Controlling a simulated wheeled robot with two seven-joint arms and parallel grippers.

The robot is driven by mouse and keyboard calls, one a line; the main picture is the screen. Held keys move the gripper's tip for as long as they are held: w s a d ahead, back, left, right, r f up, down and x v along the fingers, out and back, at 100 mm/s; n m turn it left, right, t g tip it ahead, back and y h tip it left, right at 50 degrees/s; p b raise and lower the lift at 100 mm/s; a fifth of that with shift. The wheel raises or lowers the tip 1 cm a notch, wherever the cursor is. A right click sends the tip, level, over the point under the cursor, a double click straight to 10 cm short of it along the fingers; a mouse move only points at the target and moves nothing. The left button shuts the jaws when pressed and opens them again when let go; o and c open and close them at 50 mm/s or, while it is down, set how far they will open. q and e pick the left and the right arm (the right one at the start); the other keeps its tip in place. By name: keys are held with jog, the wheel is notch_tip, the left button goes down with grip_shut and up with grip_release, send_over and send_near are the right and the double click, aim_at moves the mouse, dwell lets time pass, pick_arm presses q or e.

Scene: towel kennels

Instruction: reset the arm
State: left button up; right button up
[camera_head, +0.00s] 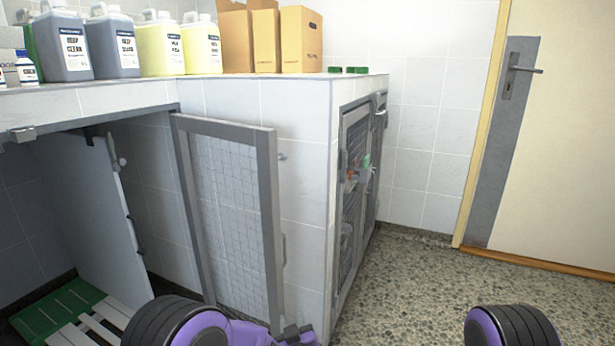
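My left arm (205,327), purple with a black ribbed ring, comes in along the bottom edge, left of the middle. Its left gripper (298,336) shows only in part at the bottom edge, in front of the foot of the open mesh door and the tiled corner. I cannot see its fingertips clearly, nor whether it holds anything. My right arm (510,327) shows only as a purple and black ribbed part at the bottom right. The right gripper is out of the picture.
An open mesh door (233,215) stands close beyond my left arm. The left kennel holds a green and white slatted board (72,311). Closed mesh doors (354,190) line the block's right side. Bottles and cartons (300,40) stand on top. Speckled floor (440,280) is clear towards the door.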

pick_arm(q)
jog(key=s+a+f+g+h, duration=0.1)
jog(key=s+a+f+g, duration=0.2)
jog(key=s+a+f, duration=0.6)
jog(key=s+a+f+g, duration=0.4)
jog(key=s+a+f, duration=0.3)
jog(key=s, duration=0.4)
jog(key=s+a+f+n+g+y, duration=0.1)
jog(key=s+a+g, duration=0.3)
jog(key=s, duration=0.7)
jog(key=s+a+n+g, duration=0.1)
jog(key=s+a+g, duration=0.1)
jog(key=s+a, duration=0.7)
notch_tip(320, 180, up, 31)
jog(key=d+p, duration=0.2)
jog(key=p, duration=2.9)
jog(key=shift+s+d+t+p, duration=0.3)
jog(key=shift+s+d, duration=0.05)
jog(key=shift+s, duration=0.1)
jog(key=shift+w+d+m, duration=0.1)
jog(key=shift+m, duration=0.2)
